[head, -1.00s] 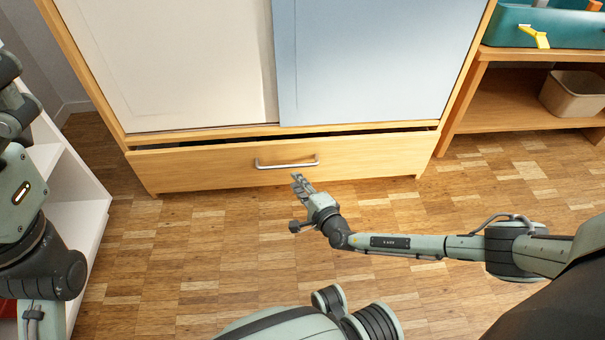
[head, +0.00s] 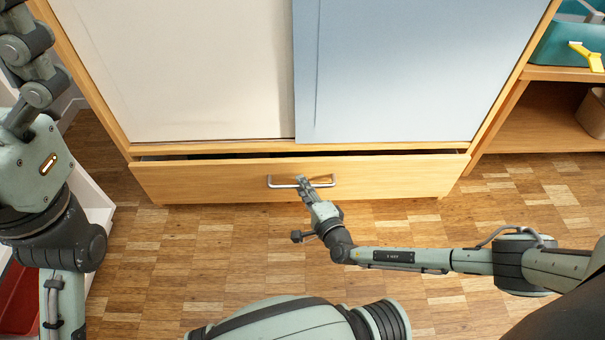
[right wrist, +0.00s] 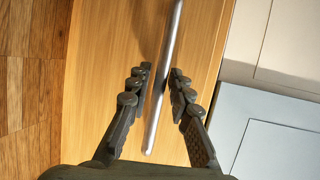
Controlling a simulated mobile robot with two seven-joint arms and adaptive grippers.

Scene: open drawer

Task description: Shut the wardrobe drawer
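The wooden wardrobe drawer (head: 400,178) stands partly open, with a dark gap along its top edge under the sliding doors. Its silver bar handle (head: 285,186) is at the middle of the front. My right gripper (head: 302,182) is at the handle. In the right wrist view its two fingers (right wrist: 158,85) are apart, one on each side of the bar (right wrist: 165,60), with gaps showing between fingers and bar. Whether a fingertip touches the drawer front is unclear. My left arm is at the left edge of the head view, and its gripper is not visible.
The wardrobe has a white sliding door (head: 180,70) and a blue one (head: 400,70). A wooden shelf (head: 535,115) with a teal bin (head: 565,45) stands at the right. A white unit is at the left, behind my arm. The parquet floor (head: 220,255) before the drawer is clear.

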